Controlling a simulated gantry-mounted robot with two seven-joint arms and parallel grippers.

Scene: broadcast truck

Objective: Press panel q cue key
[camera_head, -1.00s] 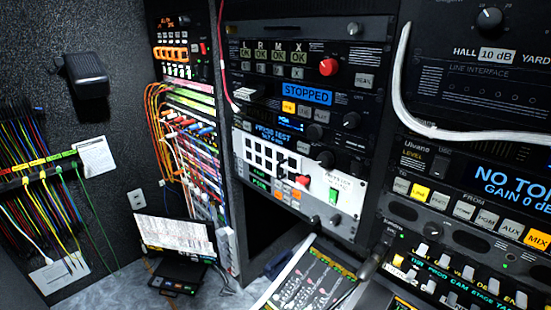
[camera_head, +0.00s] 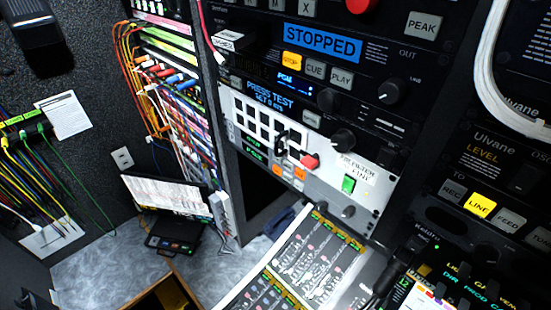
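A rack unit with a blue STOPPED display (camera_head: 322,42) is at the top centre. Under the display is a row of keys: a lit yellow STOP key (camera_head: 291,61), a grey CUE key (camera_head: 315,69) and a grey PLAY key (camera_head: 341,77). The CUE key is unlit and nothing touches it. I see no label reading panel q, so I cannot tell whether this unit is that panel. Neither gripper can be made out in the view.
Below is a white panel (camera_head: 325,178) with dark keys, a red knob and a green switch. Patch cables (camera_head: 165,95) hang to the left.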

